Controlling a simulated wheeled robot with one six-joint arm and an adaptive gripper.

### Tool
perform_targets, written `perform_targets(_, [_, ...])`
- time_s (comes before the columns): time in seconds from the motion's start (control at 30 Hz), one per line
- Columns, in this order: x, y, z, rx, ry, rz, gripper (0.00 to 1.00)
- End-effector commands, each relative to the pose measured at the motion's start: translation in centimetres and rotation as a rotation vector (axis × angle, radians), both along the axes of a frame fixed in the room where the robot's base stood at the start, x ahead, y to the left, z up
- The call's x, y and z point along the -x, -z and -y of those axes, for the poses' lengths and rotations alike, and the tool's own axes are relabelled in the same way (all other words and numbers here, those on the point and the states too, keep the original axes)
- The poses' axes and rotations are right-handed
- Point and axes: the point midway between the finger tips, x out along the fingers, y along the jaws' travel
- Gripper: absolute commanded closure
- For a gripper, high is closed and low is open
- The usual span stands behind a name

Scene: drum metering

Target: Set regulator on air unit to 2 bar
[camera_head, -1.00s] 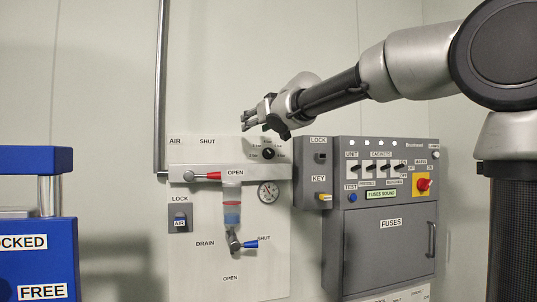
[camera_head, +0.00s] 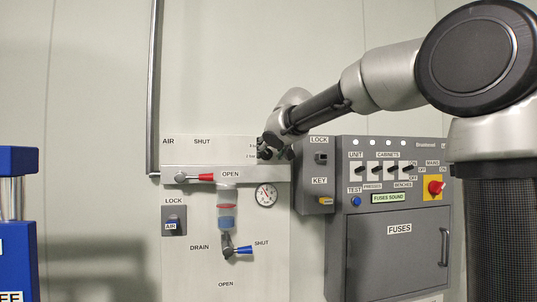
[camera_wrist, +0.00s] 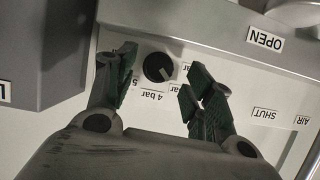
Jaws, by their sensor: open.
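The regulator is a round black knob (camera_wrist: 157,67) on the pale air unit panel (camera_head: 180,265). In the wrist view it lies between my open fingers, with a light mark on its lower right side. A "4 bar" label (camera_wrist: 152,94) shows below it; other bar labels are partly hidden by a finger, so the setting is unclear. My gripper (camera_wrist: 158,76) is open and empty; contact with the knob cannot be told. In the head view my gripper (camera_head: 268,148) covers the knob. A round pressure gauge (camera_head: 265,194) sits below; its reading is too small to tell.
A red-handled lever (camera_head: 204,177) lies level by the OPEN label. A blue-handled drain lever (camera_head: 243,250) sits below a filter bowl (camera_head: 226,215). The grey fuse box (camera_head: 388,250) and lock-key box (camera_head: 314,185) stand close at the right. A blue machine (camera_head: 18,235) is at left.

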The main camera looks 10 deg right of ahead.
Motion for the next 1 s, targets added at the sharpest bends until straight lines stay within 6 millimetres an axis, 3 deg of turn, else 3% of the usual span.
perform_targets(0.2, [-2.3, 0.9, 0.0, 0.0, 0.0, 0.0, 0.47])
perform_targets(0.5, [-2.6, 1.0, -0.1, 0.0, -0.001, 0.001, 0.47])
perform_targets(0.77, [-2.6, 1.0, -0.1, 0.0, -0.001, 0.001, 0.93])
perform_targets(1.0, [-2.6, 1.1, -0.1, 0.034, -0.001, -0.001, 0.93])
